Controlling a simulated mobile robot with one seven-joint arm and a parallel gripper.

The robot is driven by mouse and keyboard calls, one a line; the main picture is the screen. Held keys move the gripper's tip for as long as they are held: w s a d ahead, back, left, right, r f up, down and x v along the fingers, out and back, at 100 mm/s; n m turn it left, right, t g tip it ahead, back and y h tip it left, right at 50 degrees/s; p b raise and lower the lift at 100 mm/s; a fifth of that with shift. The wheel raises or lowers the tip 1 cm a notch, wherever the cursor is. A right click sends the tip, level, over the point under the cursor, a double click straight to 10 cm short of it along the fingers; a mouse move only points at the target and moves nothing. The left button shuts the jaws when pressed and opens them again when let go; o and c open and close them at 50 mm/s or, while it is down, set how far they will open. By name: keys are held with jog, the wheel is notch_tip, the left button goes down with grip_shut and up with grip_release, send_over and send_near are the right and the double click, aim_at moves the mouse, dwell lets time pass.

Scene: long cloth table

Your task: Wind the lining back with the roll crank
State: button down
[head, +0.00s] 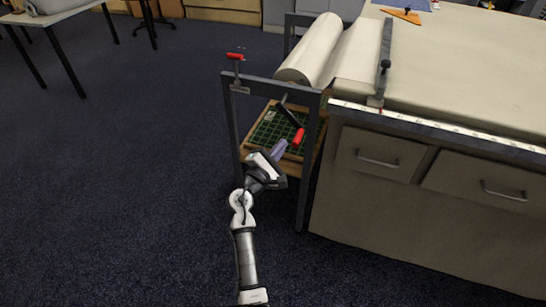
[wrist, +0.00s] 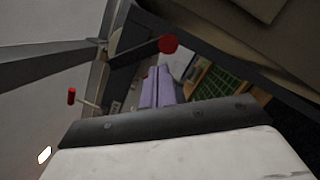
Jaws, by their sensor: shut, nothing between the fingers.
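The lining is a pale cloth roll (head: 310,50) on a dark metal frame at the table's end, with a sheet running from it to the table. A crank with a dark arm and red grip (head: 298,137) hangs below the roll's near end. The red grip (wrist: 168,44) shows end-on in the wrist view. My gripper (head: 280,147) is just left of and below the grip, with its purple fingers (wrist: 157,84) shut and empty. The fingers appear apart from the grip; the exact gap in depth cannot be told.
A second red handle (head: 235,57) stands on the frame's left corner (head: 238,86), also visible in the wrist view (wrist: 71,96). A shelf with a green gridded mat (head: 268,128) sits inside the frame. Drawers (head: 380,158) are to the right.

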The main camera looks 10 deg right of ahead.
aim_at(295, 141)
jog(key=d, duration=0.1)
jog(key=d+r+p, duration=0.1)
jog(key=d+r, duration=0.1)
jog(key=shift+d+r+p, duration=0.25)
jog(key=shift+d+p, duration=0.15)
jog(key=shift+s+d+r, duration=0.1)
jog(key=shift+s+d, duration=0.05)
jog(key=shift+d, duration=0.15)
jog(key=shift+r+n+p, duration=0.25)
jog(key=shift+n+p, duration=0.05)
jog(key=shift+p, duration=0.1)
jog(key=n+p, duration=0.1)
jog(key=r+n, duration=0.1)
jog(key=r+p, duration=0.1)
jog(key=shift+s+d+n+t+p, duration=0.25)
jog(key=shift+d+n+t+p, duration=0.05)
jog(key=shift+d+n+t, duration=0.1)
jog(key=shift+s+d+r+n+t+y+p, duration=0.1)
jog(key=shift+r+n+t+y+p, duration=0.15)
jog(key=shift+r+n+p, duration=0.4)
jog(key=shift+d+r+n+t+y+p, duration=0.15)
jog(key=shift+r+n+t+p, duration=0.15)
jog(key=shift+n+p, duration=0.6)
jog(key=shift+s+r+n+t+y+p, duration=0.1)
jog(key=shift+r+n+t+y+p, duration=0.25)
jog(key=shift+n, duration=0.8)
jog(key=shift+r, duration=0.1)
